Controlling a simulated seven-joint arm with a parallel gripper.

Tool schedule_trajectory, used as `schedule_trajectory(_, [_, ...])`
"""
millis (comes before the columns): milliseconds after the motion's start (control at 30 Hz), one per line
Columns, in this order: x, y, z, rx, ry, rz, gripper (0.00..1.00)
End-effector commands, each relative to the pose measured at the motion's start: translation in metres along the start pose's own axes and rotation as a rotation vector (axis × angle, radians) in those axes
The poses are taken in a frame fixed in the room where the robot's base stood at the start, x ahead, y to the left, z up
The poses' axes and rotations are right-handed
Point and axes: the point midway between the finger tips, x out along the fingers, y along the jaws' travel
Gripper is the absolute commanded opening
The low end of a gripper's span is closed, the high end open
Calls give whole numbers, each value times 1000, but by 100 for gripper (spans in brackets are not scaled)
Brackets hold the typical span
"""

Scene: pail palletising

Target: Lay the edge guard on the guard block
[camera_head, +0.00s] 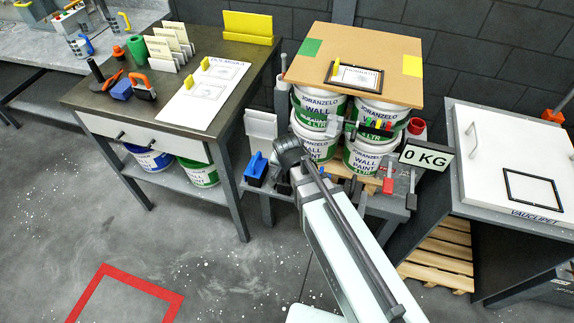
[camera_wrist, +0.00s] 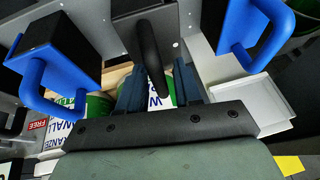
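My gripper (camera_wrist: 160,92) points down with its two dark fingers apart. White and green labelled pails show through the gap. A black loop handle (camera_wrist: 150,45) on a dark grey block comes down between or just beyond the fingers; I cannot tell whether they touch it. Black blocks with blue handles stand left (camera_wrist: 60,70) and right (camera_wrist: 262,30) of it. In the head view a blue-handled block (camera_head: 256,168) sits left of the pail stack, and my gripper is largely hidden by my own arm. I cannot tell which piece is the edge guard or the guard block.
Paint pails (camera_head: 370,155) are stacked under a tan board (camera_head: 352,62). A 0 KG display (camera_head: 426,158) and red-handled tools (camera_head: 388,180) are right of them. A tool table (camera_head: 150,110) stands left, and a bench with a white lid (camera_head: 515,150) right. The floor at front left is clear.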

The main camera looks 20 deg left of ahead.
Motion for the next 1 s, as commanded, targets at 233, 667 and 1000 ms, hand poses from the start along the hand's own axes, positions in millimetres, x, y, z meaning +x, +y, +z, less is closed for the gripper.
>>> schedule_trajectory(233, [0,0,0,0,0,0,48])
schedule_trajectory(667, [-21,1,1,0,1,-1,48])
schedule_trajectory(1000, [-70,0,0,0,2,-2,48])
